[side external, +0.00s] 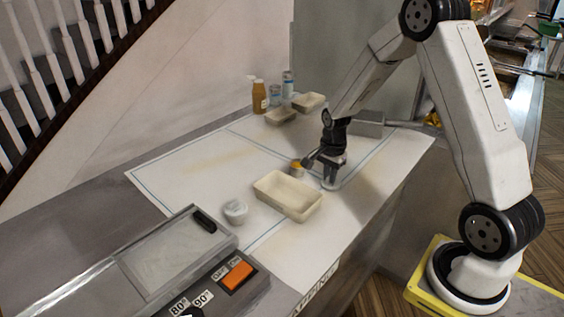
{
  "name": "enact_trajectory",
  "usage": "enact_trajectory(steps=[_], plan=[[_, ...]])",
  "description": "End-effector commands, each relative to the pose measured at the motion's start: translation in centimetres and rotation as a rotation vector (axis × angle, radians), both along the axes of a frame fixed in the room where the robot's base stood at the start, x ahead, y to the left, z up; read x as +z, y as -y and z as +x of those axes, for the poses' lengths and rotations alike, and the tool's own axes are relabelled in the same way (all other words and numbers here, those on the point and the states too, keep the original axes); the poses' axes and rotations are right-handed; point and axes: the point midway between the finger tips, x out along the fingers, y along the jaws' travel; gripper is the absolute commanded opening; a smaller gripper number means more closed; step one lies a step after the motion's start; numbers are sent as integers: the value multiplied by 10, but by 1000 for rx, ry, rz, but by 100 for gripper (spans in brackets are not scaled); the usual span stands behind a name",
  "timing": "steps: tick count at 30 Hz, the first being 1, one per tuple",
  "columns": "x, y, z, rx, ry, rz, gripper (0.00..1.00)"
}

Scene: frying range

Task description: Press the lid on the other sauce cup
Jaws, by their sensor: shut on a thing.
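A white sauce cup (235,211) with a pale top stands on the mat at the left of the near tray. The other sauce cup (296,167), showing yellow-orange, stands behind the tray, just left of my gripper. My gripper (332,182) points down low over the mat, to the right of that cup. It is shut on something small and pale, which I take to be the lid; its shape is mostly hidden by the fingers. I cannot tell whether my gripper touches the yellow-orange cup.
A beige tray (270,201) lies close in front of my gripper. Farther back stand two more beige trays (309,101), a brown sauce bottle (259,98) and cans (288,84). A grey device with an orange button (238,273) is at front left. The mat's left middle is clear.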

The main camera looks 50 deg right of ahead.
Motion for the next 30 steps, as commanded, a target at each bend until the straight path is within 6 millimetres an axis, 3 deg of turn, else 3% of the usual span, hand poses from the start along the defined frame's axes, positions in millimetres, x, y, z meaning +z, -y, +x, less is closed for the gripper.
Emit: enact_trajectory(steps=[22,30], plan=[[44,0,0,0,2,-1,0],[50,0,0,0,0,0,0]])
